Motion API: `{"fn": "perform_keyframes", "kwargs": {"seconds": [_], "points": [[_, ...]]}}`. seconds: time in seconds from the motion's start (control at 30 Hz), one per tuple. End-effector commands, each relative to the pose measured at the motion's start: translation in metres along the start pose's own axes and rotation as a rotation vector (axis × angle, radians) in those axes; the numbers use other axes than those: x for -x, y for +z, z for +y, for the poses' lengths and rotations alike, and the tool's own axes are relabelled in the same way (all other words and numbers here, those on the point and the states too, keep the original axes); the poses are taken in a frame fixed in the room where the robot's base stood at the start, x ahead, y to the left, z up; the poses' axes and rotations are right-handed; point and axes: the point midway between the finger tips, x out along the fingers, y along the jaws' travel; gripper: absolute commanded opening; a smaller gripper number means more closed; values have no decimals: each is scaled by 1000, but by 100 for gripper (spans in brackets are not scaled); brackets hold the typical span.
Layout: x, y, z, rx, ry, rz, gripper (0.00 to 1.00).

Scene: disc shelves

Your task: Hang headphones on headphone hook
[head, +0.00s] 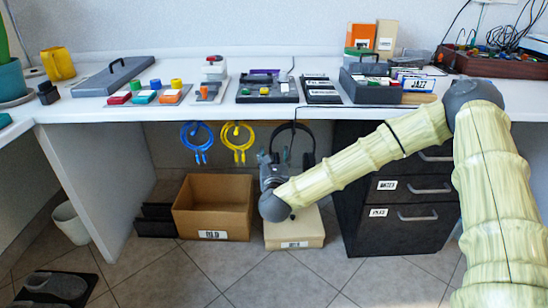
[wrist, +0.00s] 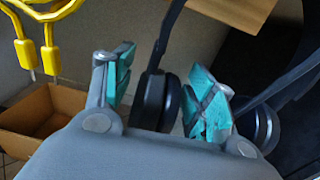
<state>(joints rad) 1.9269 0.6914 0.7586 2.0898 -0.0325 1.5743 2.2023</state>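The black headphones (wrist: 154,100) are upright below the desk edge. In the wrist view one ear cup lies between my gripper's teal-padded fingers (wrist: 165,90). The other cup (wrist: 264,128) is to the right, partly behind a finger. In the head view the headband (head: 304,126) arches just under the desktop. My gripper (head: 278,165) is in front of the headphones and hides their left side. The fingers are apart around the cup; I cannot tell whether they press on it. The headphone hook cannot be made out.
A yellow cable coil (head: 237,143) and a blue one (head: 197,143) hang to the left. A cardboard box (head: 213,207) and a beige box (head: 295,231) stand below. A dark drawer cabinet (head: 400,235) is at right. The desktop (head: 220,107) is above.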

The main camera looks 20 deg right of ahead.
Motion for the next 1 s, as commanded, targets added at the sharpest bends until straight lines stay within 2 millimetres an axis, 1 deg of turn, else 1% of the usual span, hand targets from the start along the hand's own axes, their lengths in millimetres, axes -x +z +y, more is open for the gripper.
{"fn": "perform_keyframes", "kwargs": {"seconds": [0.23,0.37,0.47,0.6,0.8,1.0], "points": [[3,-1,0,0,0,1,56],[14,-1,0,0,1,2,56],[29,-1,0,0,2,3,56],[56,-1,0,-1,2,3,56],[90,-1,0,-1,2,2,56],[113,-1,0,0,1,1,56]]}}
